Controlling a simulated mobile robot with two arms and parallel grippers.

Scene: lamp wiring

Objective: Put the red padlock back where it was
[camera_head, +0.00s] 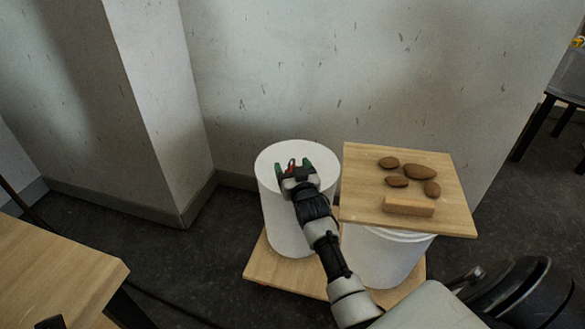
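The red padlock (291,163) is small in the head view, at the top of the white cylinder (296,151), which stands against the wall. My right gripper (292,166) reaches over the cylinder's top from the front. Its two green-tipped fingers are apart, one on each side of the padlock, and gaps seem to show between them and it. The gripper's body hides the padlock's near part, so I cannot tell whether it rests on the top. My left gripper is not recognisable in the view.
A wooden board (361,164) on a white bucket (382,256) holds several brown stones and a small wooden block (408,207), right of the cylinder. Both stand on a low wooden base (271,268). A wooden table (52,268) is at left. A dark stool (568,97) stands far right.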

